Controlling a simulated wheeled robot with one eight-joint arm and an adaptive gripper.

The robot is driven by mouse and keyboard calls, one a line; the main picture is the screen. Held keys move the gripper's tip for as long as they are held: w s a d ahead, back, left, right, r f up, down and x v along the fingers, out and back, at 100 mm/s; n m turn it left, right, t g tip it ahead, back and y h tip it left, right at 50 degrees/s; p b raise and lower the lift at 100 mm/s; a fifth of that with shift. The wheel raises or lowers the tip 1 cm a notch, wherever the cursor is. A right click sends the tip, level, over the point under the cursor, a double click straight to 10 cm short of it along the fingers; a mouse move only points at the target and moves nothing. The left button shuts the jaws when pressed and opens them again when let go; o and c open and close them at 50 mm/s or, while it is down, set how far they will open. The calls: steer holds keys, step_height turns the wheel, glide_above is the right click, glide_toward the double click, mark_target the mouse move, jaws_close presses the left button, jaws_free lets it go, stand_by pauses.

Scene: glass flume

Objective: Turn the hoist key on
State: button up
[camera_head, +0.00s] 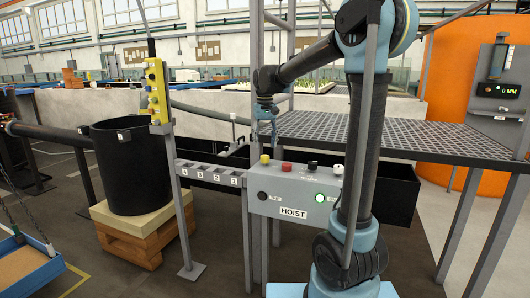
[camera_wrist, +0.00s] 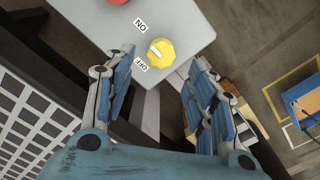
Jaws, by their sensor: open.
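The hoist key looks like a yellow knob (camera_head: 264,159) at the left end of the top of the grey HOIST box (camera_head: 294,226). In the wrist view the yellow knob (camera_wrist: 161,52) has a pale bar on it, beside an ON label (camera_wrist: 140,25) and an OFF label (camera_wrist: 141,65). I cannot tell which label the bar points to. My gripper (camera_head: 274,134) is above the knob in the head view. In the wrist view my gripper (camera_wrist: 160,72) is open, its blue fingers apart on either side below the knob, touching nothing visible.
A red knob (camera_head: 286,167), a black knob (camera_head: 312,166) and a white knob (camera_head: 338,169) share the box top. A green light (camera_head: 320,198) glows on its front. A dark grating (camera_head: 400,135) lies behind, right. A yellow pendant (camera_head: 156,90) stands left.

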step_height(320, 180, up, 6)
steer(key=shift+r, duration=0.15)
stand_by(0.4)
steer(key=s+d+f+m+t, duration=0.1)
steer(key=s+d+f, duration=0.7)
steer(key=s, duration=0.4)
steer(key=s+d+f+m+t, duration=0.1)
steer(key=s+d+f, duration=0.5)
steer(key=s+d, duration=0.5)
steer(key=s+d+f, duration=0.2)
steer(key=s+f, duration=0.7)
steer(key=f, duration=0.2)
steer(key=shift+m, duration=0.4)
